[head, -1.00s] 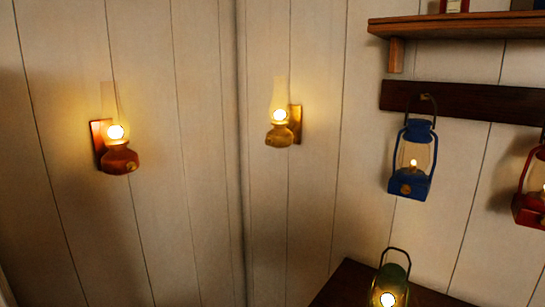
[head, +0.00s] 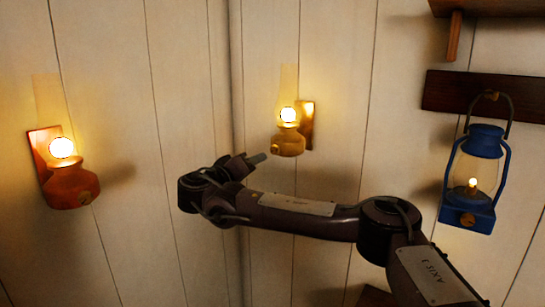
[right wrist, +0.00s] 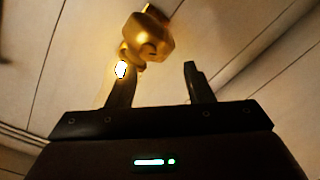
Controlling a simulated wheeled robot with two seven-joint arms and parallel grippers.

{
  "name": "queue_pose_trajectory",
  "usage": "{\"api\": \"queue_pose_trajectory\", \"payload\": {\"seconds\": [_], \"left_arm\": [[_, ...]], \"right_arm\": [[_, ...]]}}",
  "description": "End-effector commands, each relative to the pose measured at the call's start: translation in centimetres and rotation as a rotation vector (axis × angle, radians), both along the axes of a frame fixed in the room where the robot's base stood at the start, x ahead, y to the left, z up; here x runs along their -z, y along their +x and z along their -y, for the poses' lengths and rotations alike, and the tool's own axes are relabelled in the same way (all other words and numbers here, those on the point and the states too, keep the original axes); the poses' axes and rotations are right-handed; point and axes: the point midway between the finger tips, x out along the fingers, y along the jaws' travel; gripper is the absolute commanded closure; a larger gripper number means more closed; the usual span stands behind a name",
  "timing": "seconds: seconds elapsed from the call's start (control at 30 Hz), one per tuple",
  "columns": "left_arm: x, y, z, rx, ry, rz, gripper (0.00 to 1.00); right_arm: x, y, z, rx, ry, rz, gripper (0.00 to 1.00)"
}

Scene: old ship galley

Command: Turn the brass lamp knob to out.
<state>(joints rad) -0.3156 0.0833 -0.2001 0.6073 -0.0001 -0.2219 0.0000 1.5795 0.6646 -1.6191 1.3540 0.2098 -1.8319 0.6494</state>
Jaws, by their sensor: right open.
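The brass lamp (head: 290,145) is fixed to the wall right of the corner, and its flame is lit. Its small knob (head: 276,149) is on the lower body, facing left. My right gripper (head: 258,159) is just left of and slightly below the lamp, apart from the knob in the picture. In the right wrist view the open jaws (right wrist: 158,68) hold nothing. The brass lamp body (right wrist: 145,38) is beyond the fingertips there, with its glow beside the left finger. The knob's turn position is too small to read. My left gripper is not in view.
A lit red lamp (head: 70,185) is on the left wall. A lit blue lantern (head: 480,180) hangs from a dark wooden rail (head: 460,92) at right, near my right arm. A shelf (head: 490,6) is above it. The wall between the lamps is clear.

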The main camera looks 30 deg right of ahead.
Motion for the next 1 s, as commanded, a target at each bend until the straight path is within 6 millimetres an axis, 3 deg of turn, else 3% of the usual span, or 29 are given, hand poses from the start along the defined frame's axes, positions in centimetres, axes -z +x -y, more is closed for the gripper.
{"api": "queue_pose_trajectory", "payload": {"seconds": [0.1,0.43,0.7,1.0], "left_arm": [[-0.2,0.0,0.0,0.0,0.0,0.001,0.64],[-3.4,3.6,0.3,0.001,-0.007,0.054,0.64],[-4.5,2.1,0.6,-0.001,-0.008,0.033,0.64],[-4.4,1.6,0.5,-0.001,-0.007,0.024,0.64]], "right_arm": [[-1.7,-0.9,0.7,0.036,-0.012,0.037,0.53],[-2.3,0.6,5.0,0.046,-0.013,0.04,0.53],[-2.0,1.8,7.6,0.041,-0.013,0.041,0.53],[-1.8,1.9,7.8,0.041,-0.013,0.042,0.53]]}}
